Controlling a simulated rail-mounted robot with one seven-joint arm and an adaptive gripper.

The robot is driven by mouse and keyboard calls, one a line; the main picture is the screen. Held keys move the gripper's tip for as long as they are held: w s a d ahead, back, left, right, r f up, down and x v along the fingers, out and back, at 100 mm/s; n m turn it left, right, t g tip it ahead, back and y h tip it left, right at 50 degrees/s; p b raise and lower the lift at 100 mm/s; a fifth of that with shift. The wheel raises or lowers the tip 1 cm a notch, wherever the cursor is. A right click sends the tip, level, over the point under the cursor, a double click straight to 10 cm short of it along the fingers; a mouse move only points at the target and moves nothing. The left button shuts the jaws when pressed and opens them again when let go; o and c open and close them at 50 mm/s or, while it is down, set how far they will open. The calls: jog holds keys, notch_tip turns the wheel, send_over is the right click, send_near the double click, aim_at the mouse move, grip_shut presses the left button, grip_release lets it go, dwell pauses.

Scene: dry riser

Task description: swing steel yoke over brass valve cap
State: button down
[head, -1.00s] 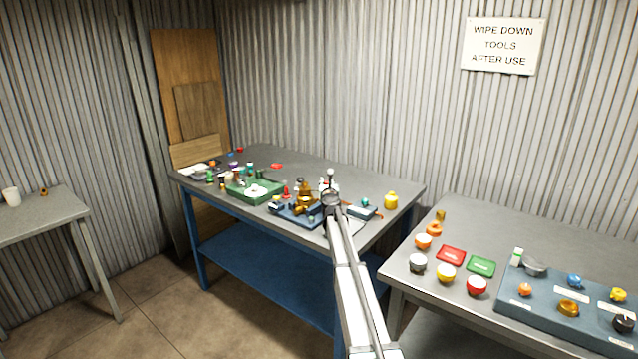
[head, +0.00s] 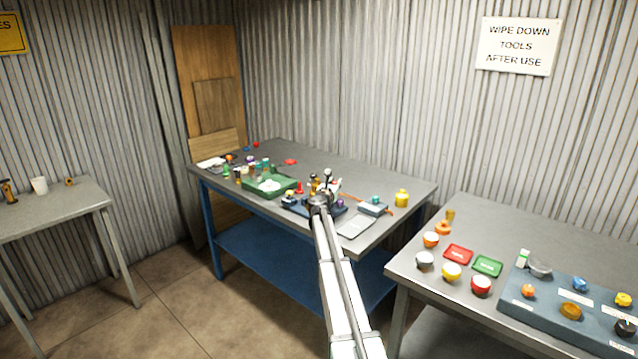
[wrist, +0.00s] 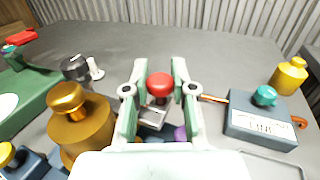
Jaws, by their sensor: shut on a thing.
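In the wrist view, the brass valve body (wrist: 80,130) stands left of my gripper (wrist: 159,88), with a domed brass cap (wrist: 67,98) on top. My gripper's two pale green fingers are closed around a red ball knob (wrist: 159,82). A small steel piece (wrist: 152,117), which looks like part of the steel yoke, shows just below the knob between the fingers. The rest of the yoke is hidden by my gripper. In the head view, my gripper (head: 324,186) is over the blue bench, and my arm hides most of the brass valve (head: 313,181).
A blue-grey labelled box with a teal knob (wrist: 262,120) and a yellow bottle (wrist: 289,76) stand right of my gripper. A dark cylindrical fitting (wrist: 76,68) is behind the valve. A green tray (wrist: 22,95) is at left. The bench beyond the fingers is mostly clear.

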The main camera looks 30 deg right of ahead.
jog(key=shift+a, duration=0.1)
dwell(0.3)
jog(key=c, duration=1)
grip_release()
jog(key=shift+a, duration=0.1)
